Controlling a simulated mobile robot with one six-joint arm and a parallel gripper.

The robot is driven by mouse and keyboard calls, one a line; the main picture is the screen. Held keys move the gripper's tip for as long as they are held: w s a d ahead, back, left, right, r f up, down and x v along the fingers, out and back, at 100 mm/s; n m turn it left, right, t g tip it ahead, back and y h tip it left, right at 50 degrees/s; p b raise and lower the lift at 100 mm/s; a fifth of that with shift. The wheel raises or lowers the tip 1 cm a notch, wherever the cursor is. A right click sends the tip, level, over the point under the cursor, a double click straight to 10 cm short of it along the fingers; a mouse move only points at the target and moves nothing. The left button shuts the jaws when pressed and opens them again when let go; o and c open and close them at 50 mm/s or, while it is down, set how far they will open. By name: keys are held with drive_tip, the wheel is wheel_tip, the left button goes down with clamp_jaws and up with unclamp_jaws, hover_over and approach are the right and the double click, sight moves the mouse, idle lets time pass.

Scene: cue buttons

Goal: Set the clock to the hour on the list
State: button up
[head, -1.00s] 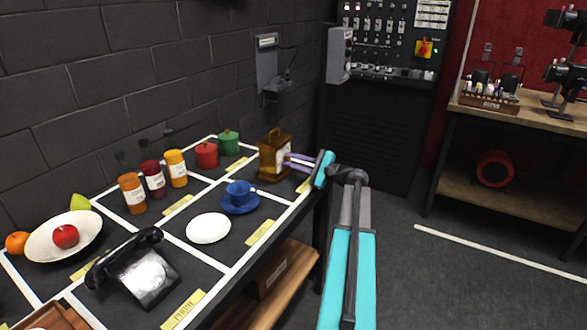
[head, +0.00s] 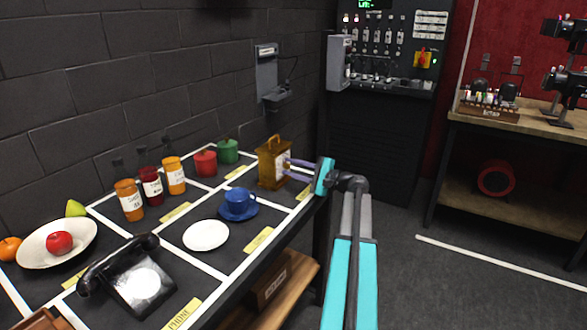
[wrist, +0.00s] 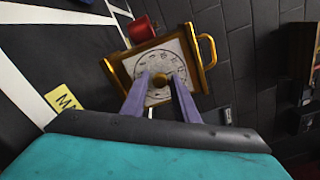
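The clock (head: 272,163) is a brown-gold box with a handle, standing upright at the far right end of the black table. In the wrist view, its pale round dial (wrist: 166,62) faces me, with a brass knob (wrist: 160,79) at the middle. My gripper (head: 289,162) is in front of the dial. In the wrist view its two purple fingers (wrist: 159,78) are apart, one on each side of the knob; whether they touch it cannot be told. The hands and the hour shown are too small to read. No list can be made out for certain.
Red (head: 205,163) and green (head: 228,151) pots, several bottles, a blue cup (head: 239,203), a white plate (head: 206,235), a black phone (head: 130,275) and a fruit bowl (head: 40,255) share the table. A wall box (head: 268,75) hangs behind the clock. Floor lies open at right.

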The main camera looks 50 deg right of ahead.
drive_tip(key=shift+o, duration=0.6)
drive_tip(key=shift+s, duration=0.1)
drive_tip(key=v, duration=1.3)
drive_tip(key=shift+s, duration=0.35)
drive_tip(key=shift+d, duration=0.1)
drive_tip(key=shift+s, duration=0.1)
